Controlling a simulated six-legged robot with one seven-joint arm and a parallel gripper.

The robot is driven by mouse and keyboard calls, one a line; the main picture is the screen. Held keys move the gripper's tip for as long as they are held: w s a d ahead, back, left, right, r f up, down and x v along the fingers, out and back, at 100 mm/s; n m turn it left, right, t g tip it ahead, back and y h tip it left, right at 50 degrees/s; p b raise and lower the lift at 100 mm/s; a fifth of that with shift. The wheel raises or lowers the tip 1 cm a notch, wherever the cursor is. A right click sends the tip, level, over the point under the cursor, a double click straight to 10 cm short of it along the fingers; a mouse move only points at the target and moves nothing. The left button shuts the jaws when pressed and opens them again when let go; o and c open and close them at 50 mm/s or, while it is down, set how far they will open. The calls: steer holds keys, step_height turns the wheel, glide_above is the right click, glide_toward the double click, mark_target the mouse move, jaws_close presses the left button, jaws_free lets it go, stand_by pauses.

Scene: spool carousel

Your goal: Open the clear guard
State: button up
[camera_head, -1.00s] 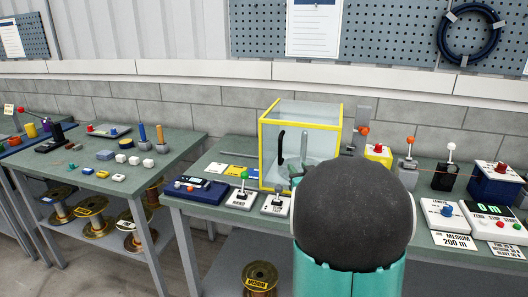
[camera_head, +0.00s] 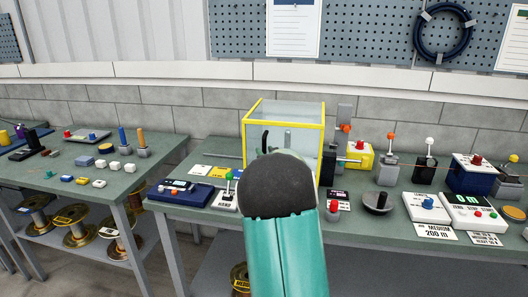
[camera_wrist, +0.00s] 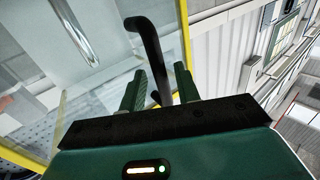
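The clear guard (camera_head: 298,113) is a see-through box with yellow edges on the right bench, and it looks shut. Its black handle (camera_head: 264,140) is on the front face, partly hidden behind my arm. In the wrist view the black handle (camera_wrist: 152,50) runs down between the two green fingers of my gripper (camera_wrist: 160,88). The fingers are apart, with a gap showing on both sides of the handle. The guard's yellow edge (camera_wrist: 186,35) runs close to the right finger. My gripper is hidden by my arm in the head view.
A blue device (camera_head: 180,193) and a green-knobbed lever (camera_head: 227,186) stand in front of the guard at left. A yellow box (camera_head: 358,158), levers and a white counter unit (camera_head: 473,210) stand to the right. A second bench (camera_head: 75,170) is at left.

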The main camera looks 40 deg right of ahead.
steer(key=shift+x, duration=0.8)
jaws_close()
steer(key=w+a, duration=0.8)
steer(key=w, duration=0.3)
steer(key=w+a, duration=0.9)
steer(key=w, duration=0.2)
steer(key=shift+w+a, duration=0.3)
